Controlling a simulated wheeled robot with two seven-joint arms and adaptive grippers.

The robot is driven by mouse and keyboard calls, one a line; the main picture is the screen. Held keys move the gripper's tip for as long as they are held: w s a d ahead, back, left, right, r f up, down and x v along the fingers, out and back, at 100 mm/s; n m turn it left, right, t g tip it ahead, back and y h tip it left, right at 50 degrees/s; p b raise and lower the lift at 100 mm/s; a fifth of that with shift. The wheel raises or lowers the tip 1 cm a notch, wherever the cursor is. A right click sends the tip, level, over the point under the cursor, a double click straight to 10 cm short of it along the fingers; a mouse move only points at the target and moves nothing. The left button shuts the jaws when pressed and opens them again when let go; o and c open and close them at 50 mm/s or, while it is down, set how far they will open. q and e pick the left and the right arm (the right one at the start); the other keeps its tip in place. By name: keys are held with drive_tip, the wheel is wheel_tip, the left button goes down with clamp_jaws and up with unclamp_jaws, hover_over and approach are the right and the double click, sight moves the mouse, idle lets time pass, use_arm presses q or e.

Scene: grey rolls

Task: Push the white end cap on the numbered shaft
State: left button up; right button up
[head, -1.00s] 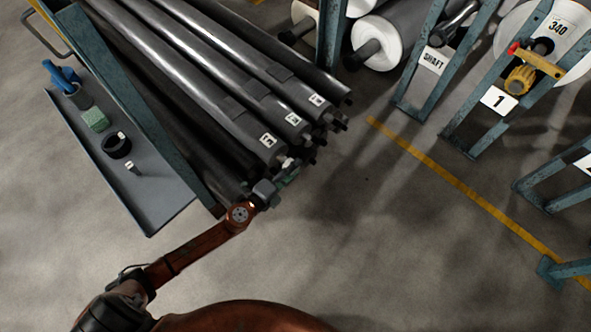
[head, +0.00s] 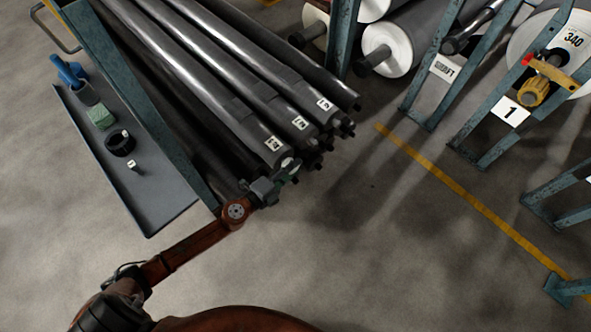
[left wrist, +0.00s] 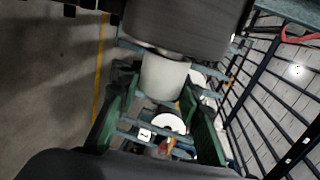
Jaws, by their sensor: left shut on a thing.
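Several long dark grey shafts lie stacked on a rack, with small white number labels near their ends. The nearest labelled shaft (head: 243,122) ends just in front of my left gripper (head: 287,177), which is shut. In the left wrist view, my gripper's green fingers (left wrist: 163,84) are shut on the white end cap (left wrist: 165,74). The cap lies against the end of the dark shaft (left wrist: 190,27), and I cannot tell how far it is on. In the head view only a small pale bit of the cap shows. My right gripper is not in view.
A grey tray (head: 160,205) beside the rack holds a blue-handled tool (head: 68,73), a green block (head: 101,117), a black ring (head: 119,143) and a small white piece (head: 133,165). Blue stands (head: 423,80) with rolls are at right. The floor between is clear.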

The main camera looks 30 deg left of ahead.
use_arm(q)
drive_tip(key=shift+w+a, duration=0.1)
drive_tip(key=shift+a, duration=0.2)
drive_tip(key=shift+w+a, duration=0.1)
drive_tip(key=shift+a, duration=0.1)
drive_tip(key=o, duration=1)
drive_tip(key=v, duration=1.2)
